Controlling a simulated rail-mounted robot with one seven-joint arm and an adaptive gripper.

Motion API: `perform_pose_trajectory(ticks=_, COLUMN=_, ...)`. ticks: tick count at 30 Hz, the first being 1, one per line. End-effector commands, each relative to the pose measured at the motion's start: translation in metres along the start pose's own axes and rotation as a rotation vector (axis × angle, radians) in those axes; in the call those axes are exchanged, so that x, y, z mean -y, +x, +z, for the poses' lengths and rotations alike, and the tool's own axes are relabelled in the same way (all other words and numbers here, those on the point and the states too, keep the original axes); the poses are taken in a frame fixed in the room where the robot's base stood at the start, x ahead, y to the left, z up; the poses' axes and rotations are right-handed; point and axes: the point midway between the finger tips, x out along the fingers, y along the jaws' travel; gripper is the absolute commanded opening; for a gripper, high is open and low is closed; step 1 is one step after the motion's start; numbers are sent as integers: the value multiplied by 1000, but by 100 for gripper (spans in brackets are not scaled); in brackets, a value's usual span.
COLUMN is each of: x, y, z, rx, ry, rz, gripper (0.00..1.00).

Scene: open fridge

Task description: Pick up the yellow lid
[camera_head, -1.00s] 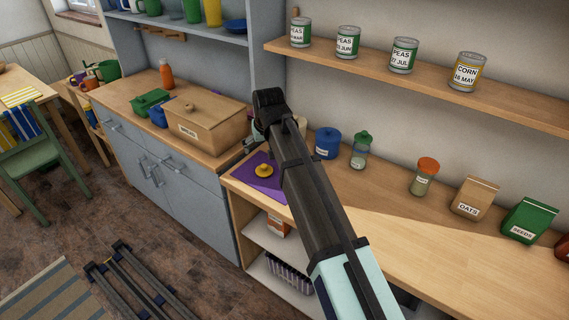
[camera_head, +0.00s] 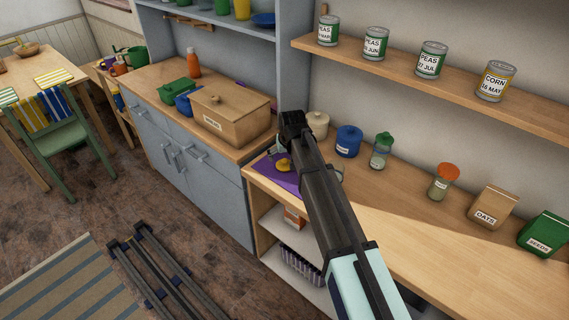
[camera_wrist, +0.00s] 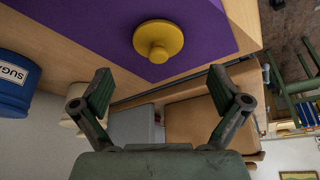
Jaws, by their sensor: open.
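The yellow lid (camera_wrist: 158,41) is a round disc with a knob on top. It lies on a purple mat (camera_wrist: 90,22) on the wooden counter. In the head view the lid (camera_head: 283,165) is partly covered by my arm. My gripper (camera_wrist: 165,88) is open and empty in the wrist view, with its two fingers spread wide. The lid is ahead of the fingers, between their lines, and not touched by them. In the head view my gripper (camera_head: 279,150) is mostly hidden behind the wrist, close to the lid.
A blue sugar canister (camera_wrist: 14,82) and a cream canister (camera_head: 318,125) stand close by on the counter. A green-lidded jar (camera_head: 381,152) is farther right. A wooden bread box (camera_head: 231,117) stands on the grey cabinet. Cans line the shelf (camera_head: 460,92) above.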

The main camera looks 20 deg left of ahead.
Motion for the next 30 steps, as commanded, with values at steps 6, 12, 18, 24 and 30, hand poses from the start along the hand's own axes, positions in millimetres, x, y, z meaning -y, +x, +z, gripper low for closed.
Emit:
perform_pose_trajectory(ticks=6, x=0, y=9, z=-1, rx=3, ry=0, rz=0, gripper=98)
perform_pose_trajectory(ticks=12, x=-2, y=31, z=-2, rx=3, ry=0, rz=0, gripper=98)
perform_pose_trajectory(ticks=18, x=-2, y=51, z=-1, rx=1, ry=0, rz=0, gripper=98)
perform_pose_trajectory(ticks=24, x=-2, y=53, z=0, rx=0, ry=0, rz=0, gripper=98)
perform_pose_trajectory(ticks=30, x=-2, y=53, z=0, rx=0, ry=0, rz=0, gripper=40)
